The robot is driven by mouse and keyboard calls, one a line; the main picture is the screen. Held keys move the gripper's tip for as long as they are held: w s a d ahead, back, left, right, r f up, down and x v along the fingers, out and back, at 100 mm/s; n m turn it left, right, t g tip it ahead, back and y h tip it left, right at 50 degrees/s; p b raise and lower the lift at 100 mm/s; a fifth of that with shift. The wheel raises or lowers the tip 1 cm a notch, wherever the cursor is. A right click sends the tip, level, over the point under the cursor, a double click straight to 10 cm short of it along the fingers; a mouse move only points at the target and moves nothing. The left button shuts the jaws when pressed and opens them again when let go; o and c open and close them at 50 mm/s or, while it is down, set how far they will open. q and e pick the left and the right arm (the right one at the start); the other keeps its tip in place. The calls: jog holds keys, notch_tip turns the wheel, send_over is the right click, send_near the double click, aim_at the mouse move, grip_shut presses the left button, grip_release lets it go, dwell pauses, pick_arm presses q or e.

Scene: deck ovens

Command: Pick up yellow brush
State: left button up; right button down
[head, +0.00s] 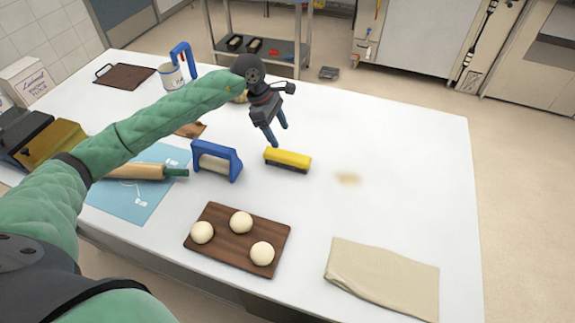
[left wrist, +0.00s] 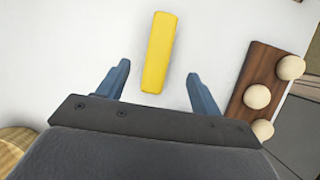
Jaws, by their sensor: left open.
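The yellow brush (head: 288,158) lies on the white table in the head view, its yellow back up and dark bristles below. My left gripper (head: 277,136) is above and just behind the brush, fingers pointing down, open and empty. In the left wrist view the brush (left wrist: 159,52) lies lengthwise ahead of and between the two blue fingertips (left wrist: 158,72), apart from both. My right gripper is not in view.
A blue-handled tool (head: 217,160) stands left of the brush. A wooden board (head: 226,252) with three dough balls lies in front. The right part of the table is clear.

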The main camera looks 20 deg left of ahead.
aim_at(286, 154)
pick_arm(q)
notch_tip(286, 154, down, 3)
jog(key=shift+s+r+b, duration=0.1)
jog(key=shift+s+b, duration=0.05)
jog(key=shift+b, duration=0.8)
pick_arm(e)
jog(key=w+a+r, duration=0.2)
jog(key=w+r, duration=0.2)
pick_arm(q)
jog(key=shift+d+f, duration=0.1)
jog(key=shift+f, duration=0.2)
jog(key=shift+p+x, duration=0.6)
jog(key=shift+x, duration=0.45)
jog(key=shift+d+f+p, duration=0.1)
jog(key=shift+f+p, duration=0.15)
jog(key=shift+p, duration=0.05)
jog(key=p+x, duration=0.3)
jog(key=shift+d+f, duration=0.15)
jog(key=shift+f, duration=0.2)
jog(key=shift+d+f, duration=0.2)
jog(key=shift+f, duration=0.3)
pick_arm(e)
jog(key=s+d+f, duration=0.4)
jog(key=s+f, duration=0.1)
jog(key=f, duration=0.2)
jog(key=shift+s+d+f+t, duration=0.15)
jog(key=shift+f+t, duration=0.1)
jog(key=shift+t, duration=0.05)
